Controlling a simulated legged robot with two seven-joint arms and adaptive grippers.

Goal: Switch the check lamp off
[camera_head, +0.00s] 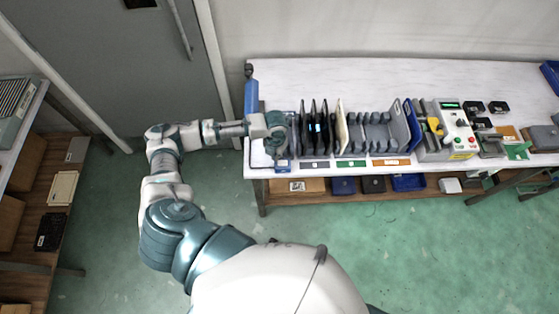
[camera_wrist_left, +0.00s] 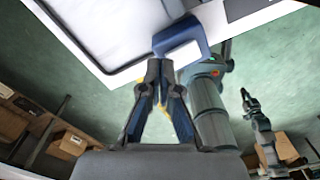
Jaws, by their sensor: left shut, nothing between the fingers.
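I cannot make out for sure which thing is the check lamp. A small blue box with a white label (camera_head: 283,165) is at the table's front left edge; it shows close up in the left wrist view (camera_wrist_left: 181,38). My left gripper (camera_head: 281,150) is shut and empty, over the left end of the table. In the left wrist view its fingertips (camera_wrist_left: 161,64) are right by the blue box; whether they touch it I cannot tell. A cyan glow (camera_head: 315,128) shows among the dark upright panels (camera_head: 308,110). My right gripper is out of view.
A rack (camera_head: 375,130) runs along the white table (camera_head: 300,72). Right of it stands a control box (camera_head: 458,130) with a green display, a red button and a yellow part. A blue upright (camera_head: 251,97) stands at the table's left end. Bins fill the lower shelf.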

